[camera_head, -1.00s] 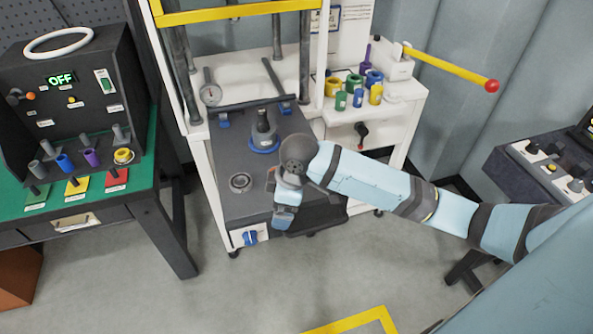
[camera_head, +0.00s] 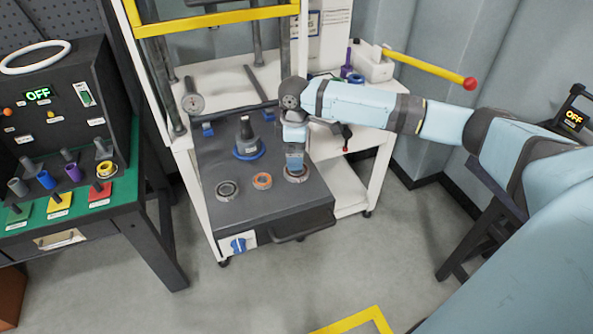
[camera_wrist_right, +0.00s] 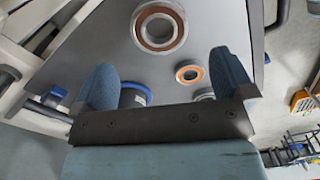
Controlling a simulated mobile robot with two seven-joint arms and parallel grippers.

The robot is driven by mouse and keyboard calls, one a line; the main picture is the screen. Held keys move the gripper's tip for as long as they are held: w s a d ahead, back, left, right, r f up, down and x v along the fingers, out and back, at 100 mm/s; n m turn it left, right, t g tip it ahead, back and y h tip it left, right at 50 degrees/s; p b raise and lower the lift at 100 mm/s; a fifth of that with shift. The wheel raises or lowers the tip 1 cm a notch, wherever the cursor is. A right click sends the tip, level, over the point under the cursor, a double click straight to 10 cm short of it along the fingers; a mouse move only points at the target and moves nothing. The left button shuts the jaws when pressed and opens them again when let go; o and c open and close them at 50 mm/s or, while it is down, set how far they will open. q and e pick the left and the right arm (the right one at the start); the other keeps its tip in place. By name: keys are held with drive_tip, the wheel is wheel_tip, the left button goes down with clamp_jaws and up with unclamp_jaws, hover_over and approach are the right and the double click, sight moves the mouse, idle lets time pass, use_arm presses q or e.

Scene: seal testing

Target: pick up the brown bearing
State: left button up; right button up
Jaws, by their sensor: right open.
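A large bearing with a brown ring inside a pale outer ring (camera_wrist_right: 159,47) lies on the dark grey press table, ahead of the fingertips in the right wrist view. In the head view this bearing (camera_head: 297,179) is at the table's right side, partly hidden by my right gripper (camera_head: 295,165), which hangs just above it. In the wrist view my right gripper (camera_wrist_right: 166,72) is open, with its two blue fingers apart and nothing between them. My left gripper is out of view.
A smaller orange bearing (camera_head: 262,185) and a grey bearing (camera_head: 228,195) lie left of it on the press table (camera_head: 270,210). A dark post with a blue base (camera_head: 247,140) stands behind them. A green workbench (camera_head: 120,207) is at left.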

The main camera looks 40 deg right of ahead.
sight(295, 173)
drive_tip(key=shift+f+p, duration=0.35)
drive_tip(key=shift+f, duration=3.05)
drive_tip(key=c, duration=1.2)
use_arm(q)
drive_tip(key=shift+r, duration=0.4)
use_arm(e)
drive_tip(key=shift+o, duration=0.2)
drive_tip(key=shift+r, duration=0.1)
